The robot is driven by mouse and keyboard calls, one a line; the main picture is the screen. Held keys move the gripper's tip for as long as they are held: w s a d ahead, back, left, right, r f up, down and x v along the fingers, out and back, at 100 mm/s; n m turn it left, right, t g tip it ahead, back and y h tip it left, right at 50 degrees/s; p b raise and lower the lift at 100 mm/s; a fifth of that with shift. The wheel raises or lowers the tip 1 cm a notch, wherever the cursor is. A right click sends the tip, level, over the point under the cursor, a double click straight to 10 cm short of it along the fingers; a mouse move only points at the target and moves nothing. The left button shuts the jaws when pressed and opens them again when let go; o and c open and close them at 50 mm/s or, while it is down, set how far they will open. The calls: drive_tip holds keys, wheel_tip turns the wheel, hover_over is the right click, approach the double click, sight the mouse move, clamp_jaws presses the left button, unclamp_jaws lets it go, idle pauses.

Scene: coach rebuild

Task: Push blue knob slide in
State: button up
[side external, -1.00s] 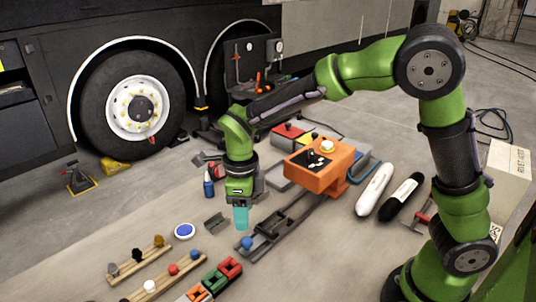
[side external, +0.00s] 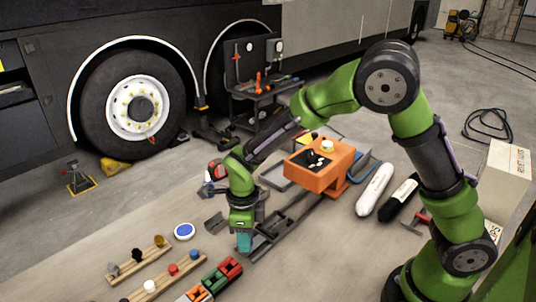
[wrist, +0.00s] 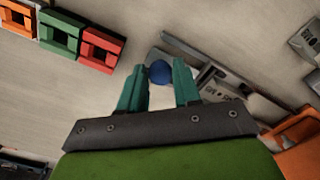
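The blue knob (wrist: 159,73) shows in the wrist view between my two teal fingertips, with little room on either side. I cannot tell whether they touch it. In the side view the knob is hidden by my gripper (side external: 243,243), which is low over the near end of the slide. My gripper's fingers (wrist: 160,85) stand apart. The grey slide (side external: 270,232) is a long metal rail on the table, running from the knob toward the orange box. In the wrist view its rail (wrist: 190,50) extends to the right of the knob.
An orange box (side external: 322,160) stands at the slide's far end. Red, green and orange blocks (side external: 214,279) lie close in front of my gripper. Wooden strips with knobs (side external: 160,278), a blue-and-white disc (side external: 184,231) and a small grey bracket (side external: 214,221) lie to the left.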

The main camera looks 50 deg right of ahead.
sight(284, 216)
clamp_jaws()
drive_tip(key=d, duration=1.4)
drive_tip(key=shift+d, duration=0.35)
drive_tip(key=shift+o, duration=1.9)
unclamp_jaws()
drive_tip(key=shift+d, duration=0.1)
drive_tip(key=shift+o, duration=0.6)
drive_tip(key=shift+a, duration=0.2)
wheel_tip(284, 216, up, 17)
